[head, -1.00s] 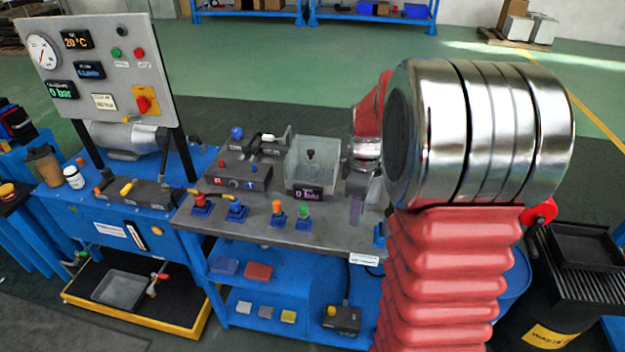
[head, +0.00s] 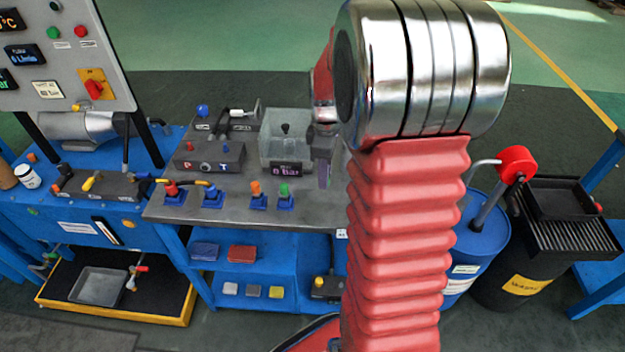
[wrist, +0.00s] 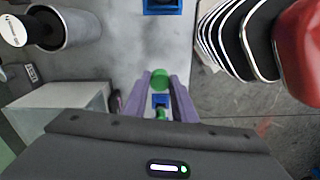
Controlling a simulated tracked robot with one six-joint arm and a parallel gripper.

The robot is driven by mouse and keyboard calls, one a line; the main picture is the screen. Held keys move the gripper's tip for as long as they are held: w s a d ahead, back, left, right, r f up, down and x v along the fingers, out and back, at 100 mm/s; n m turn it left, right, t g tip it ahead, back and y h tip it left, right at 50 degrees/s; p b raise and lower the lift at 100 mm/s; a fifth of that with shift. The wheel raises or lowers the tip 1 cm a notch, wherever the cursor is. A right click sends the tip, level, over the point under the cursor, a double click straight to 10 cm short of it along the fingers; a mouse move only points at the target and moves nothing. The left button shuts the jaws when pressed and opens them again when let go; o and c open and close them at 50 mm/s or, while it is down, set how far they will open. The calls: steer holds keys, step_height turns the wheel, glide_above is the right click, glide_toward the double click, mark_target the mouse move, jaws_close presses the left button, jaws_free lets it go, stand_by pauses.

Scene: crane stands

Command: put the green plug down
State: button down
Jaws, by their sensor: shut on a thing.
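My gripper (wrist: 161,88) has two purple fingers shut on a green plug (wrist: 159,78), whose round top shows between the tips in the wrist view. In the head view the gripper (head: 324,174) hangs over the right part of the grey bench top (head: 225,215); the held plug cannot be made out there. Another green piece (head: 284,191) stands upright in a blue base on the bench, left of the gripper. An orange plug (head: 256,190) stands beside it. A blue base with a dark middle (wrist: 162,4) lies at the top of the wrist view.
A clear box (head: 285,135) with a display stands behind the green piece. Red and blue plugs with hoses (head: 190,190) stand at the left. A blue drum (head: 475,235) and a black waste bin (head: 515,255) stand right of the bench. Bare bench top (wrist: 155,35) lies beyond the fingertips.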

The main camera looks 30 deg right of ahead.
steer(key=shift+f, duration=2.25)
steer(key=shift+f, duration=0.1)
steer(key=shift+f, duration=1.8)
steer(key=c, duration=1.5)
jaws_free()
steer(key=shift+o, duration=0.2)
step_height(320, 180, up, 12)
steer(key=shift+r, duration=0.1)
